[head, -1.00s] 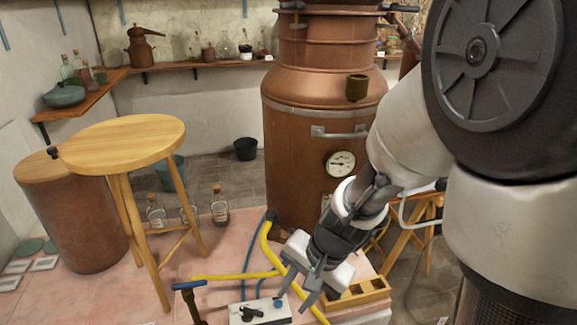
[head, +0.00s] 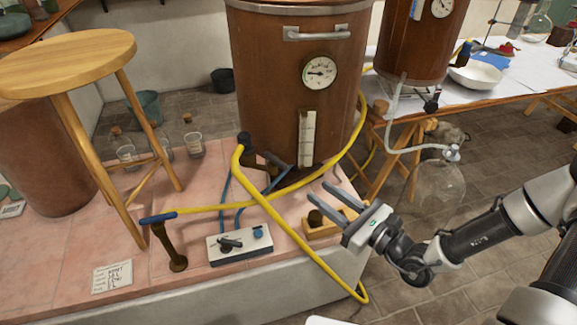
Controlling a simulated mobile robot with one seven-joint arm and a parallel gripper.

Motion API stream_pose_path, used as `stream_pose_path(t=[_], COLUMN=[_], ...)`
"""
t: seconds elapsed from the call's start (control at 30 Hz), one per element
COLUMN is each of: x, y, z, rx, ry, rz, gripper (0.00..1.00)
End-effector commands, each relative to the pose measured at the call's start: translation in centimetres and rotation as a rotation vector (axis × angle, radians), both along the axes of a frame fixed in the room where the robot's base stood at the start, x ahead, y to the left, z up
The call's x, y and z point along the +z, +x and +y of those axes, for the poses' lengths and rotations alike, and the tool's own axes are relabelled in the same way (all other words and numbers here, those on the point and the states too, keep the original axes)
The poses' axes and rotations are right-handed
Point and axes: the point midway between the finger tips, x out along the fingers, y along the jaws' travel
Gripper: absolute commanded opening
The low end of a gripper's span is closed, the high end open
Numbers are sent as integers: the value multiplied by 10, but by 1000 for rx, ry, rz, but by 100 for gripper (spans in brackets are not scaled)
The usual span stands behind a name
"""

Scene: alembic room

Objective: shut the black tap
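A small black lever-shaped handle (head: 230,243) sits on top of a white box (head: 240,256) on the pink tiled platform, left of a blue knob. Another black tap-like piece (head: 431,104) shows under the copper vessel on the table at right. I cannot tell for sure which is the black tap, or how far either is turned. My gripper (head: 317,191) is open and empty. Its two fingers point up and left, over the wooden tray, right of the white box and apart from both black handles.
A yellow hose (head: 271,208) loops across the platform below the big copper boiler (head: 265,85). A blue-handled tap (head: 159,217) stands at left. A wooden tray (head: 322,230) lies under my gripper. A wooden stool (head: 68,55) and a glass flask (head: 440,185) flank the platform.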

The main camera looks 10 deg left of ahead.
Motion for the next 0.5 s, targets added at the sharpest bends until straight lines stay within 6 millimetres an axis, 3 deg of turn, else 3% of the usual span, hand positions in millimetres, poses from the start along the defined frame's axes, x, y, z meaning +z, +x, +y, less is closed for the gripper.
stream_pose_path(t=[0.5], x=[-2], y=[57], z=[96], rx=[5], ry=[0], rz=[0], gripper=[32])
